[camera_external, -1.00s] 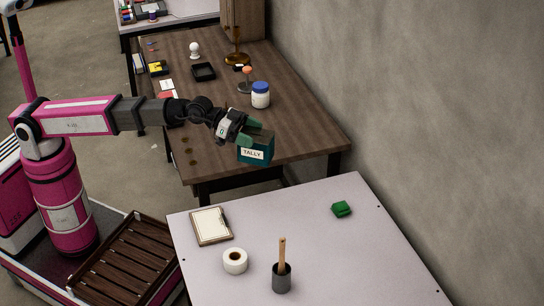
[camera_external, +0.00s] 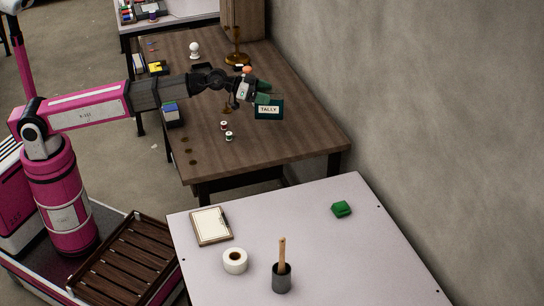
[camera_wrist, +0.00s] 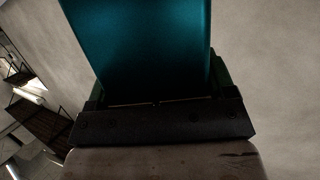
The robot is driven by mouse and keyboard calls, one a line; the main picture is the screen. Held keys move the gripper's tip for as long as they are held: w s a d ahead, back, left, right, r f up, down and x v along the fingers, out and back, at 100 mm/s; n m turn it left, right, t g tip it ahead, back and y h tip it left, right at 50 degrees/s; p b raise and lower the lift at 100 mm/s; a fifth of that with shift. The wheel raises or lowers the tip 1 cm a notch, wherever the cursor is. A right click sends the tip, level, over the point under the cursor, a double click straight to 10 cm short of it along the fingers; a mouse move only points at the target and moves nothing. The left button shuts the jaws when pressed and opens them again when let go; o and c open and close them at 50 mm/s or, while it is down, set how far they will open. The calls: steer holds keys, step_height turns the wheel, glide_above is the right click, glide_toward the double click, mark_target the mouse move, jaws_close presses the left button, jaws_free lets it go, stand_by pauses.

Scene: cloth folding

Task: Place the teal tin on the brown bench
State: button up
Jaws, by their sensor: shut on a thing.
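The teal tin (camera_external: 269,116), with a white "TALLY" label, is held in my gripper (camera_external: 264,98), which is shut on it. In the external view the tin appears in front of the brown bench (camera_external: 290,141), against its right part. I cannot tell whether its base touches the top. The wrist view shows the teal tin (camera_wrist: 140,45) large between the green fingers of my gripper (camera_wrist: 158,88). The blue-lidded white jar seen earlier on the bench is hidden behind the tin and gripper.
Two small spools (camera_external: 228,136) and a blue-topped box (camera_external: 170,114) stand on the bench. A white knob (camera_external: 195,50) and brass stand (camera_external: 236,57) are farther back. The bench's near right area is clear. A pale table (camera_external: 330,255) with several items is in front.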

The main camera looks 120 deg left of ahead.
mark_target(265, 111)
steer(key=shift+a+f, duration=0.1)
steer(key=shift+f, duration=3.3)
steer(key=shift+f, duration=0.55)
steer(key=o, duration=1.1)
steer(key=shift+o, duration=0.2)
steer(key=shift+r, duration=0.1)
